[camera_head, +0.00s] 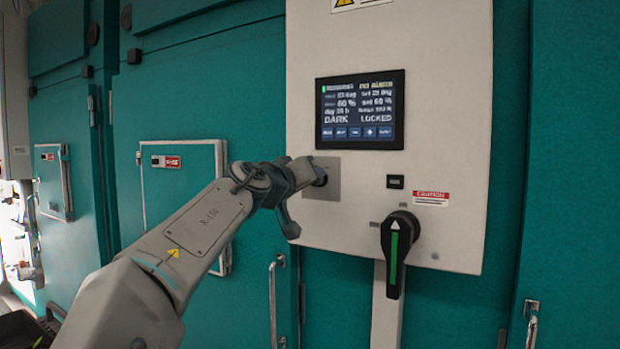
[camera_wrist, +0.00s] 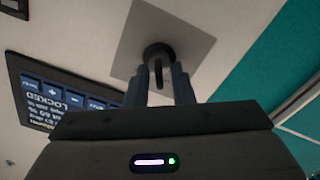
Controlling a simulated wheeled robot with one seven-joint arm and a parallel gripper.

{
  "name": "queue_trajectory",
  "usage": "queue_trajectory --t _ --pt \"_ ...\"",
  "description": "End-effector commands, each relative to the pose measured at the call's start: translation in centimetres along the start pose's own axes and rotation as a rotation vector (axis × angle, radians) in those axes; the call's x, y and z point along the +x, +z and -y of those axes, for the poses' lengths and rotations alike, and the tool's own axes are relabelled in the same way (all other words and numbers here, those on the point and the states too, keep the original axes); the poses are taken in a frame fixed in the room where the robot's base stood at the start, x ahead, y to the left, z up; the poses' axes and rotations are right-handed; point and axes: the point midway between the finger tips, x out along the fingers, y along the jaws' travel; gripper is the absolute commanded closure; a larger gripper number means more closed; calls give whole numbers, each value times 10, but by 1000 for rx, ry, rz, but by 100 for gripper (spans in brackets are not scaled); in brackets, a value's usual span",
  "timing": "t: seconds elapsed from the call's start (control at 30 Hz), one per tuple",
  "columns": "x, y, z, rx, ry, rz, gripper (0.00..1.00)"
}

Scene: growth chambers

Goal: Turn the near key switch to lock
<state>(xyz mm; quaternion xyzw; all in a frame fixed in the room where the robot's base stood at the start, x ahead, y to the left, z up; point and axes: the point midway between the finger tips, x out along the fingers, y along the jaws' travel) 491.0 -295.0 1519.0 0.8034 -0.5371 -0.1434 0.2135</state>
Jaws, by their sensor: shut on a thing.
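The near key switch is a dark round switch on a grey square plate (camera_head: 331,190) on the white control panel. In the wrist view the key switch (camera_wrist: 158,52) shows on its plate (camera_wrist: 190,25), with the dark key between the fingers. My gripper (camera_wrist: 159,80) is shut on the key, its two fingers on either side of it. In the head view my gripper (camera_head: 312,172) reaches the plate from the left and hides part of the switch. The screen (camera_head: 360,110) above it reads DARK and LOCKED.
A black rotary handle (camera_head: 401,245) with a green stripe is at the panel's lower right, below a red caution label (camera_head: 430,199). A small framed hatch (camera_head: 180,185) is on the teal door behind my arm. A vertical door handle (camera_head: 274,300) stands below my gripper.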

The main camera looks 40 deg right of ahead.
Motion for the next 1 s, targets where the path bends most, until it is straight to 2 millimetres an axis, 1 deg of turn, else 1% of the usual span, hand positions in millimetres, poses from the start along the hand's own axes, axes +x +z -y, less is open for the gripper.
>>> queue_trajectory --t 0.5,0.53,0.87,1.0 --pt "-1 -2 0 -20 0 -6 100" --pt "-1 -2 0 -20 0 -6 72" --pt "-2 -1 0 -19 0 -3 72" --pt "-9 0 2 -19 -1 -4 72"
